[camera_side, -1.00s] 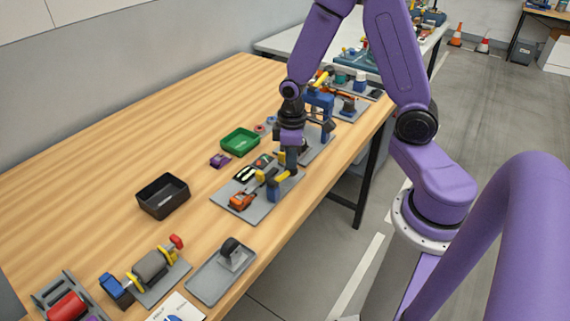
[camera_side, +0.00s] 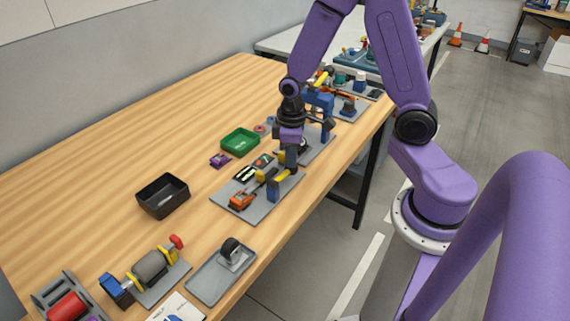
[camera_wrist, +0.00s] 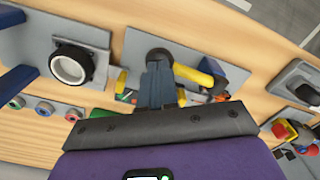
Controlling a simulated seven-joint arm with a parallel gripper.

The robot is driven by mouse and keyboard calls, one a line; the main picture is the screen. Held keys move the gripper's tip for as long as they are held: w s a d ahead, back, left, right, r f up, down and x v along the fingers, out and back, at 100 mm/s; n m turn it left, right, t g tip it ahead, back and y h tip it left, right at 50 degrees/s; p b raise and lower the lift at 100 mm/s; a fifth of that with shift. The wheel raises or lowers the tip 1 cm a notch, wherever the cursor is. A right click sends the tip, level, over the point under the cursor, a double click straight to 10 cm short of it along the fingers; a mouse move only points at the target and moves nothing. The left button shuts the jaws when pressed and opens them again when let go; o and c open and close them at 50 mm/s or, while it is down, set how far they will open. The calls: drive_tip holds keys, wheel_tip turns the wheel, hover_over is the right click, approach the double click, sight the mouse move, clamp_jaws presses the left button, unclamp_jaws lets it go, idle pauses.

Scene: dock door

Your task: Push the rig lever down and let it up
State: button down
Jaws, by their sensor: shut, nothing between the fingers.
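The rig (camera_side: 273,189) stands on a grey plate near the table's front edge. It has a blue post and yellow parts. A yellow bar (camera_wrist: 203,76), apparently the rig lever, shows beside my fingers in the wrist view, with a dark round part at their tips. My gripper (camera_side: 291,171) is shut and empty, pointing down over the rig. Its fingers (camera_wrist: 158,70) hide part of the mechanism in the wrist view. Whether they touch the lever, I cannot tell.
A green tray (camera_side: 240,131) and a black bin (camera_side: 163,213) stand farther back. A motor rig (camera_side: 150,265) and a caster on a plate (camera_side: 232,250) are nearer. A taller blue rig (camera_side: 320,99) stands close behind my gripper. The table's left middle is clear.

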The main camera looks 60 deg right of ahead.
wheel_tip(320, 180, up, 9)
idle(1.3)
drive_tip(key=shift+r, duration=0.1)
drive_tip(key=s+a+r+n, duration=0.1)
drive_tip(key=s+a+n, duration=0.2)
drive_tip(key=s, duration=0.6)
drive_tip(key=s+a+r+n, duration=0.2)
drive_tip(key=s+a+n, duration=0.1)
drive_tip(key=s, duration=0.7)
drive_tip(key=shift+s+a+r+n, duration=0.2)
drive_tip(key=shift+a+n, duration=0.1)
drive_tip(key=shift+a, duration=0.6)
